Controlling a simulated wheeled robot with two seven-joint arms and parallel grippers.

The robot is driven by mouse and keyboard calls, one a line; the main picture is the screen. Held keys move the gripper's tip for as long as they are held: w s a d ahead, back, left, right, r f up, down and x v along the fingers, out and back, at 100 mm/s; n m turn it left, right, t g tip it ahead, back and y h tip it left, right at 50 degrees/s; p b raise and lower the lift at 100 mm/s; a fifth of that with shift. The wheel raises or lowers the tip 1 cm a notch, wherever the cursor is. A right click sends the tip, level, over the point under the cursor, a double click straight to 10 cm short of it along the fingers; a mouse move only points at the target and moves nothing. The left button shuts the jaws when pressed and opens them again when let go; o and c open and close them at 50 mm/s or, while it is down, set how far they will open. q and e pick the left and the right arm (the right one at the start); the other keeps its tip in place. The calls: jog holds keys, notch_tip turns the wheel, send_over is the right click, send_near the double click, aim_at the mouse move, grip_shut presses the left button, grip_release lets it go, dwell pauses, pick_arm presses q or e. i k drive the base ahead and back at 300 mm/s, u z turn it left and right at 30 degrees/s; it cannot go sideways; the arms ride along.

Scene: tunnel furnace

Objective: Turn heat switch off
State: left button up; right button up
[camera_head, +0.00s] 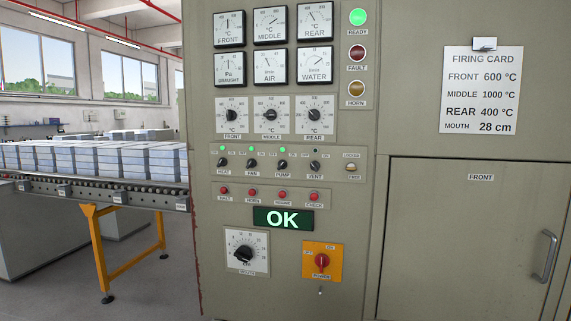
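The heat switch (223,162) is a small dark rotary knob at the left end of a row of switches on the grey-green control panel. Its label HEAT is below it, and a small green lamp (222,148) is lit above it. The exact direction of its pointer is too small to tell. To its right are the fan switch (252,163), the pump switch (282,163) and the vent switch (314,165). Green lamps are lit above fan and pump; the one above vent looks dark. Neither of my grippers is in view.
Temperature dials (271,115) sit above the switches, red buttons (252,193) below. A green display (283,219) reads OK. The ready lamp (358,18) is lit green. A red rotary switch (321,262) is lower down. A roller conveyor (90,190) with stacked blocks stands left.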

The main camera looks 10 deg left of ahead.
aim_at(222, 162)
jog(key=k, duration=0.65)
jog(key=z, duration=0.05)
jog(key=i, duration=1.55)
jog(key=u, duration=0.7)
